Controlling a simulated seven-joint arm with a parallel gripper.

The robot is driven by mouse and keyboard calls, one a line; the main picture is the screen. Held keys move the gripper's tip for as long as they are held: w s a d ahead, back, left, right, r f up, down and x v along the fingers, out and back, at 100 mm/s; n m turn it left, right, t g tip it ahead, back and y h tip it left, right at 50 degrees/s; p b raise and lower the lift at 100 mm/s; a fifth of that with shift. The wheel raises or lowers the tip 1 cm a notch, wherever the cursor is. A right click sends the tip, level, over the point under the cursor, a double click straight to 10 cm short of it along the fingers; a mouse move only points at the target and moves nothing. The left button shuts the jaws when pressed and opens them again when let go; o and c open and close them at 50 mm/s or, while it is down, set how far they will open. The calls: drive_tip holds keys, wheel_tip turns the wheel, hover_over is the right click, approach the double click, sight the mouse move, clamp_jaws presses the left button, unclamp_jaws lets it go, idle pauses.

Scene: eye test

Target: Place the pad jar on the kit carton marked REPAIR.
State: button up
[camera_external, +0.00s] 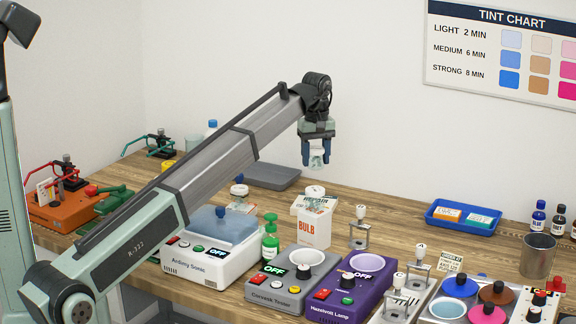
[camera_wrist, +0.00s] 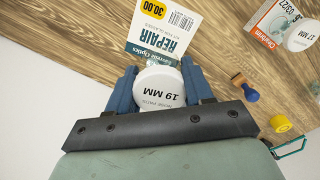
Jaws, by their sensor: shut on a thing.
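My gripper (camera_external: 316,160) is shut on a white jar (camera_wrist: 158,88) whose lid reads 19 MM and seems to say nose pads. In the external view the held jar (camera_external: 317,161) hangs upright in the air above the bench. In the wrist view the kit carton marked REPAIR (camera_wrist: 163,30) shows just beyond the jar, with a yellow 30.00 tag. The jar and fingers hide its near edge.
A jar marked 17 MM (camera_wrist: 303,35), a blue stamp (camera_wrist: 244,88) and a yellow cap (camera_wrist: 280,124) are at the right. A grey tray (camera_external: 272,176) lies behind.

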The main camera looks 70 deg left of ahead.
drive_tip(key=m, duration=0.3)
drive_tip(key=shift+s, duration=0.1)
drive_tip(key=shift+f+m, duration=0.1)
drive_tip(key=shift+m, duration=0.2)
drive_tip(key=shift+f, duration=4.9)
drive_tip(key=shift+f, duration=0.1)
drive_tip(key=o, duration=1)
wheel_tip(320, 180, up, 12)
drive_tip(key=shift+d+r, duration=0.1)
drive_tip(key=shift+r, duration=0.05)
